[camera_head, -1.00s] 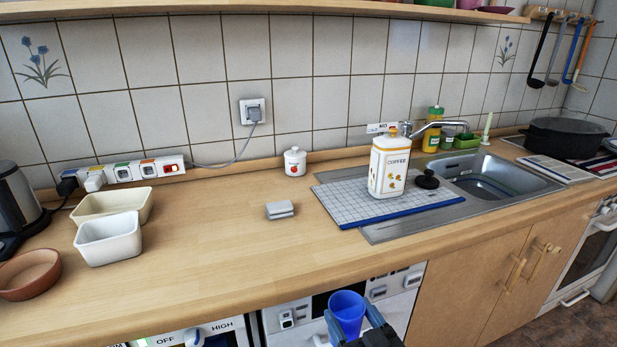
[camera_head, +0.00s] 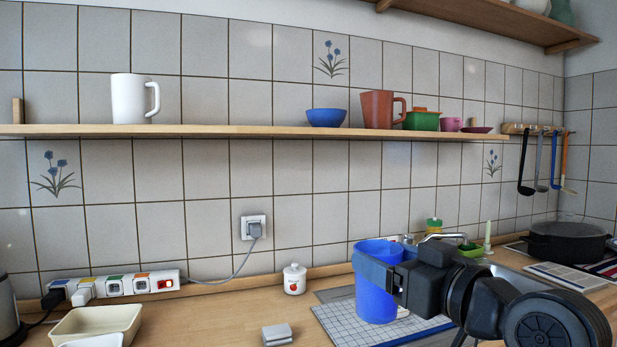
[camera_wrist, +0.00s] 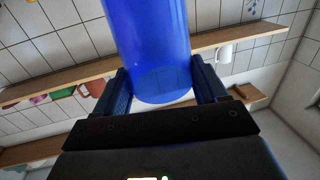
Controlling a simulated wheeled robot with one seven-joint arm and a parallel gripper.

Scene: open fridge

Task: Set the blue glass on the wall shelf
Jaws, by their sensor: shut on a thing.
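The blue glass (camera_head: 375,298) is upright above the counter in the head view, in front of the sink side. My gripper (camera_head: 378,268) is shut on it near its upper part, with my arm reaching in from the right. In the wrist view the glass (camera_wrist: 152,45) stands between the two fingers (camera_wrist: 160,88). The wall shelf (camera_head: 230,131) runs along the tiles above and behind the glass. On it are a white mug (camera_head: 130,99), a blue bowl (camera_head: 326,117), a brown mug (camera_head: 378,109) and a green container (camera_head: 422,121).
The shelf has a wide bare stretch between the white mug and the blue bowl. A higher shelf (camera_head: 480,22) hangs at upper right. A small white jar (camera_head: 294,279) and a grey block (camera_head: 277,334) stand on the counter. Ladles (camera_head: 540,160) hang at right.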

